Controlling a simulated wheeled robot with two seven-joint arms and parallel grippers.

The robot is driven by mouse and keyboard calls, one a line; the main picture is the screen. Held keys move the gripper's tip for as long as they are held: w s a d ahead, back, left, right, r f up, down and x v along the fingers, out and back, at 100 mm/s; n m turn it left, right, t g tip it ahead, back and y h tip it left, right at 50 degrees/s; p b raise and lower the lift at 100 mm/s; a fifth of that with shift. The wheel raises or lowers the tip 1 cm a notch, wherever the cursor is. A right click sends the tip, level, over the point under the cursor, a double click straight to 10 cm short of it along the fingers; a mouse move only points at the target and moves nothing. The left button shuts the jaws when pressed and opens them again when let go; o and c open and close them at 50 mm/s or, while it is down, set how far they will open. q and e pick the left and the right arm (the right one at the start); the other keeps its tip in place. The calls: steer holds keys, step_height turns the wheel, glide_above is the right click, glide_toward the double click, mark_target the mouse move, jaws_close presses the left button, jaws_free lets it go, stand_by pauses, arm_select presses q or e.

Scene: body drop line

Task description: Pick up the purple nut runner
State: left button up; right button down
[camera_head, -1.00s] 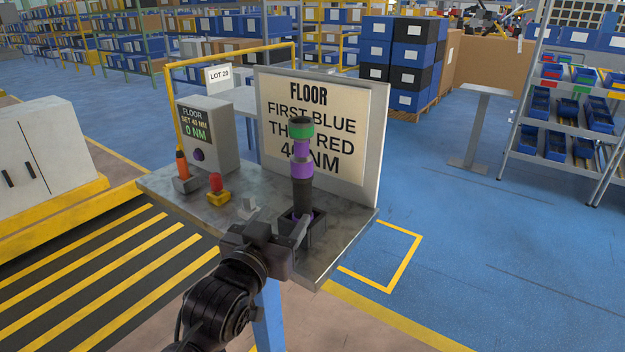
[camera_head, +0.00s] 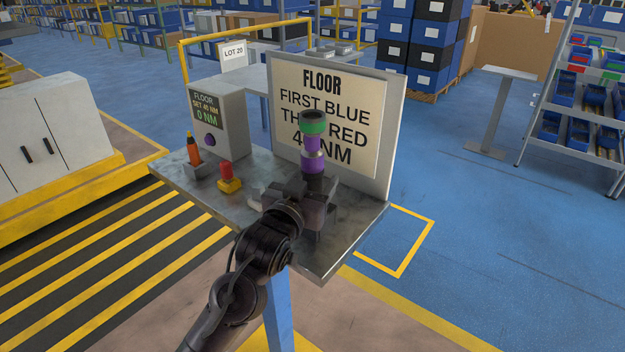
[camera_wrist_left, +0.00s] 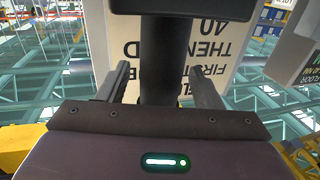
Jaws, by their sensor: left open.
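The purple nut runner (camera_head: 313,161) stands upright near the front right of the small workbench, with a green band and dark top. Its lower part is hidden behind my left gripper (camera_head: 311,188) in the head view. My left gripper is open, its fingers on either side of the dark lower body. In the left wrist view the dark body (camera_wrist_left: 166,62) stands between the two fingers (camera_wrist_left: 164,88), with a gap on each side. My right gripper is not in view.
A sign board (camera_head: 330,118) stands close behind the nut runner. A torque display box (camera_head: 219,118), an orange-tipped tool (camera_head: 193,150) and a red button on a yellow base (camera_head: 228,178) stand on the bench's left. Blue floor (camera_head: 480,250) is clear to the right.

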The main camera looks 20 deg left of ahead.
arm_select(q)
jaws_close()
steer(key=shift+r, duration=0.2)
steer(key=shift+r, duration=0.1)
step_height(320, 180, up, 20)
glide_above(312, 122)
steer(key=w, duration=0.2)
steer(key=shift+w+a, duration=0.15)
steer(key=shift+a, duration=0.2)
